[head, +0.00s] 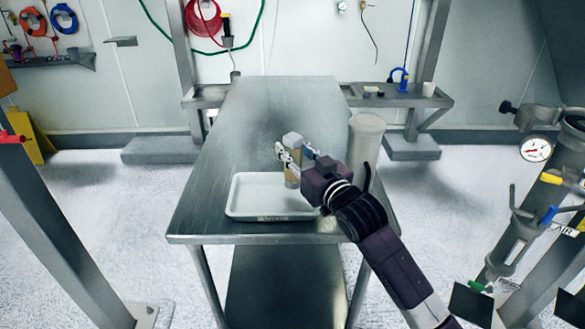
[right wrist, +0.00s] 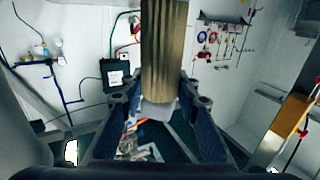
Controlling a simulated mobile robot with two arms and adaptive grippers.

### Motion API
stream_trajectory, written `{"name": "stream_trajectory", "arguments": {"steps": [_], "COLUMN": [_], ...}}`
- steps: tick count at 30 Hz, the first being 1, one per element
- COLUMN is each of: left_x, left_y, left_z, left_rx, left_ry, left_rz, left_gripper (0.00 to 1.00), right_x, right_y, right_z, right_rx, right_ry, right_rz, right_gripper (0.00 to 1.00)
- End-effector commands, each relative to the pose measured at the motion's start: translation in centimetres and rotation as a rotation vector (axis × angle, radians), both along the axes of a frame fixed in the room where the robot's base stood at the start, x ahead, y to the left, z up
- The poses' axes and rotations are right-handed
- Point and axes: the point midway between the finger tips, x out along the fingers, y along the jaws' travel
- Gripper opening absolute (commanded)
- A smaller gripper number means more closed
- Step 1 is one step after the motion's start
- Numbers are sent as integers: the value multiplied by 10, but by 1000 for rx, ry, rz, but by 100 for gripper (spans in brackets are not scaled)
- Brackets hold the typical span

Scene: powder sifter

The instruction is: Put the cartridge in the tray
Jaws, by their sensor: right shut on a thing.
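The cartridge (head: 292,174), a tan upright body with a pale grey top, stands between the fingers of my right gripper (head: 296,156), which is shut on it. It is in line with the right back part of the white tray (head: 243,205), which lies near the front edge of the table. I cannot tell whether the cartridge's lower end touches the tray. In the right wrist view the ribbed tan cartridge (right wrist: 164,50) fills the space between the two dark fingers. My left gripper is not in view.
A pale cylindrical container (head: 366,140) stands just right of my right gripper. The steel table (head: 270,110) is bare behind and left of the tray. Steel posts stand at the left and back, and a pipe frame with a gauge (head: 536,149) is at the right.

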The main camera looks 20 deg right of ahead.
Motion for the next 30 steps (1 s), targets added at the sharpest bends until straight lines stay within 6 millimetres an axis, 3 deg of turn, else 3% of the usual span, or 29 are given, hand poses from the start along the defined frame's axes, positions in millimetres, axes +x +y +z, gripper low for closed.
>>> {"name": "stream_trajectory", "arguments": {"steps": [5,12,25,26,30], "left_x": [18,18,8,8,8], "left_y": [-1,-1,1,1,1], "left_z": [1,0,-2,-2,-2], "left_rx": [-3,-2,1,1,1], "left_ry": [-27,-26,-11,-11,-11], "left_rz": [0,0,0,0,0], "left_gripper": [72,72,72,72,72], "right_x": [0,0,0,0,0], "right_y": [0,0,0,0,0], "right_z": [-15,-48,-54,-54,-54], "right_rx": [1,1,2,1,1], "right_ry": [-1,-1,-3,-2,-1], "right_rz": [0,0,0,0,0], "right_gripper": [0,0,0,32,46]}}
